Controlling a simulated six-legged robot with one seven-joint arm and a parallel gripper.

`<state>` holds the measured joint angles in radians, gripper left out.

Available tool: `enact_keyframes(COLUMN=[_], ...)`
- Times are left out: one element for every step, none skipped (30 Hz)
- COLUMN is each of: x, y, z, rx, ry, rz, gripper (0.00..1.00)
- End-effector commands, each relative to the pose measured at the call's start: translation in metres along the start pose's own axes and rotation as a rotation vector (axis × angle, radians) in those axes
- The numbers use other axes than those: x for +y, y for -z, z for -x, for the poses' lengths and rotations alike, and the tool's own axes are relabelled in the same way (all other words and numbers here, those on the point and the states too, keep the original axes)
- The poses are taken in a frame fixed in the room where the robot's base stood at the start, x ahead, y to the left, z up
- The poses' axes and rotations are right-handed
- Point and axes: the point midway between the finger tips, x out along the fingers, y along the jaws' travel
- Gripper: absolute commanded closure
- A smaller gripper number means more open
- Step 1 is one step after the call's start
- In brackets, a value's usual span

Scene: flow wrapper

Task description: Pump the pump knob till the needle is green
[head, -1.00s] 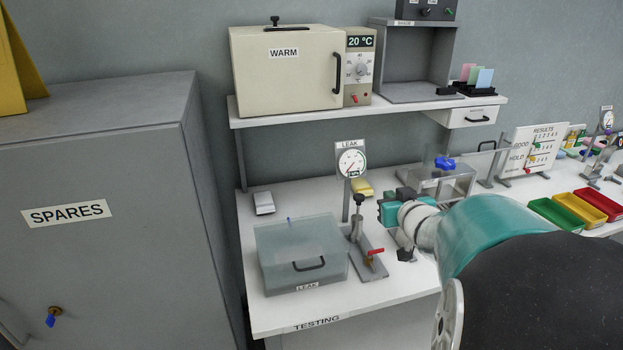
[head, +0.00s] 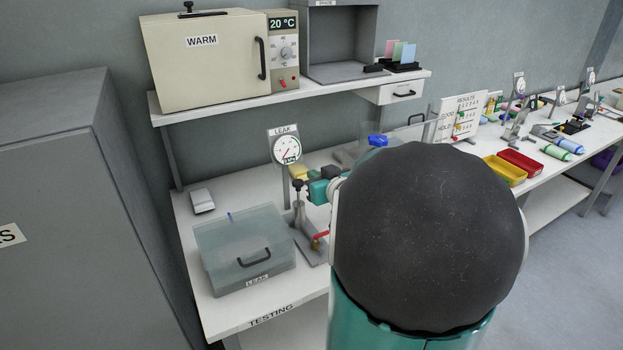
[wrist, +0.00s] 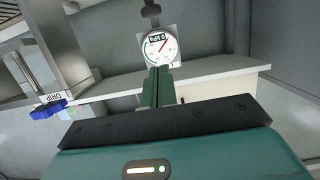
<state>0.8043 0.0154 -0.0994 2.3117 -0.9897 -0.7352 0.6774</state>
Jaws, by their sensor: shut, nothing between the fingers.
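The pump (head: 300,215) stands on the bench beside the leak box, with its dark knob (head: 297,184) at the top of the stem. The round LEAK gauge (head: 287,149) is on a post behind it; its red needle points lower left, off the green band at the right. The gauge also shows, turned over, in the wrist view (wrist: 160,47). My gripper (head: 312,187) is shut and empty, just right of the knob in the head view; contact is unclear. In the wrist view my closed fingers (wrist: 160,84) point towards the gauge.
The lidded LEAK box (head: 245,250) is left of the pump. A red lever (head: 320,236) is at the pump's foot. The shelf with the WARM oven (head: 205,62) hangs above. My arm hides the bench to the right.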

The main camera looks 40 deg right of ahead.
Motion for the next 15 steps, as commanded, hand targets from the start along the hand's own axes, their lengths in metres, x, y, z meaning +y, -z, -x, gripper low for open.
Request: enact_keyframes(x=[-0.001, 0.000, -0.001, -0.001, -0.001, -0.001, -0.001, -0.001, -0.002, -0.002, -0.002, -0.002, -0.002, -0.002, -0.002], y=[-0.001, -0.001, -0.001, -0.001, -0.001, -0.001, -0.001, -0.001, -0.001, 0.000, -0.001, -0.001, -0.003, -0.011, -0.017], z=[-0.010, -0.015, -0.024, -0.030, -0.036, -0.044, -0.051, -0.057, -0.065, -0.071, -0.078, -0.086, -0.090, -0.089, -0.090], rx=[-0.002, -0.002, -0.002, -0.002, -0.003, -0.002, -0.003, -0.002, -0.003, -0.001, -0.002, -0.002, -0.004, -0.006, -0.005], ry=[0.003, 0.003, 0.003, 0.004, 0.003, 0.003, 0.003, 0.003, 0.005, 0.005, 0.004, 0.004, 0.004, 0.003, 0.003], rz=[-0.002, -0.002, -0.002, 0.000, -0.002, -0.001, -0.001, -0.001, -0.001, -0.001, -0.002, -0.001, -0.001, -0.004, -0.003], gripper=[1.00, 1.00, 1.00, 1.00, 1.00, 1.00, 1.00, 1.00, 1.00, 1.00, 1.00, 1.00, 1.00, 1.00, 1.00])
